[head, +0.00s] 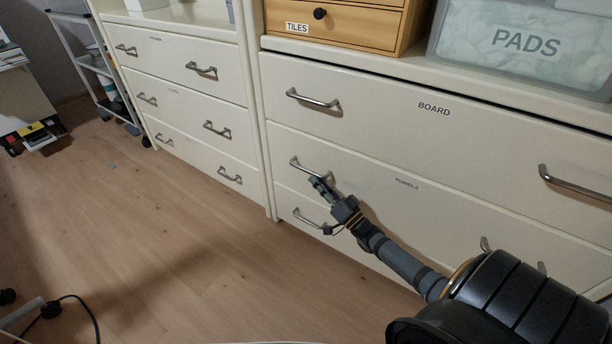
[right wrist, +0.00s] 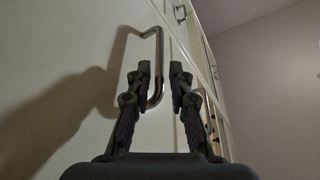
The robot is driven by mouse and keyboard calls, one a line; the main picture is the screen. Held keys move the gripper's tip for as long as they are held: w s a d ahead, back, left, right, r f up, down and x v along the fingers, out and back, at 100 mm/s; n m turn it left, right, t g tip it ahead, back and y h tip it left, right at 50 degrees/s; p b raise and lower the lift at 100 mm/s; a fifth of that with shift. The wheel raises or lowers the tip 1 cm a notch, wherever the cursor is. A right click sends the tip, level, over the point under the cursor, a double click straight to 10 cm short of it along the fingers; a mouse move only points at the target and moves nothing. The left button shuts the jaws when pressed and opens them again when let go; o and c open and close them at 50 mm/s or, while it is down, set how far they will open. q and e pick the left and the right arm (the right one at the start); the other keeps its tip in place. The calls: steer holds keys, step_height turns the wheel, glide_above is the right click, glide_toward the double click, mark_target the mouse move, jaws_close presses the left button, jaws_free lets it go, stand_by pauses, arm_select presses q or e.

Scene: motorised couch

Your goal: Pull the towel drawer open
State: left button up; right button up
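The towel drawer (head: 380,192), labelled TOWELS, is the cream middle drawer of the right cabinet. Its front looks flush with the cabinet. Its left metal bar handle (head: 305,168) shows in the head view; its right handle (head: 486,244) is mostly hidden behind my arm. My right gripper (head: 316,183) is at the right end of the left handle. In the right wrist view, the gripper's fingers (right wrist: 160,76) are apart, and the handle bar (right wrist: 159,48) shows in the gap between them. I cannot tell whether they touch it. My left gripper is out of view.
The board drawer (head: 400,95) is above, and another drawer with a handle (head: 310,220) is below. A wooden tiles box (head: 345,30) and a pads bin (head: 530,45) stand on top. Another drawer cabinet (head: 185,85) is at left. The wood floor (head: 150,235) in front is mostly clear.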

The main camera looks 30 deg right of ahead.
mark_target(308, 171)
steer(key=b+x, duration=0.1)
steer(key=x, duration=0.3)
steer(key=shift+w+f+b, duration=0.1)
steer(key=shift+w+b, duration=0.2)
steer(key=shift+w+r, duration=0.3)
steer(key=shift+w, duration=0.15)
steer(key=shift+c, duration=0.4)
jaws_close()
